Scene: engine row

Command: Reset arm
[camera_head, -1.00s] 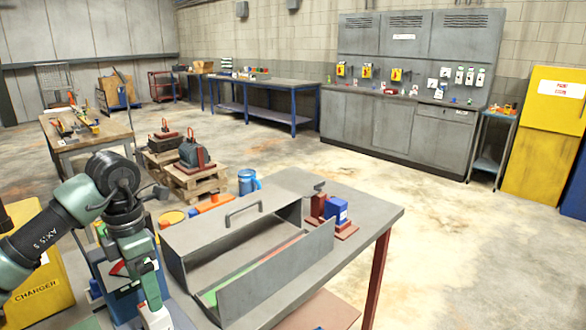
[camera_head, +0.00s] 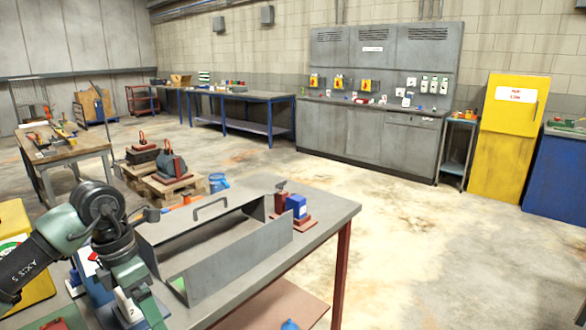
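My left arm (camera_head: 100,225) comes in from the left edge and hangs over the left end of the grey workbench. Its lower end points down at the bottom left, beside the grey metal toolbox (camera_head: 225,275). I cannot make out its fingertips, so I cannot tell whether the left gripper is open or shut. My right arm and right gripper do not show.
A blue and dark red vise-like block (camera_head: 297,206) stands at the workbench's far right corner. A yellow cabinet (camera_head: 513,140) and a blue cabinet (camera_head: 555,180) stand at the right. A pallet (camera_head: 168,188) lies behind the bench. The floor at centre right is clear.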

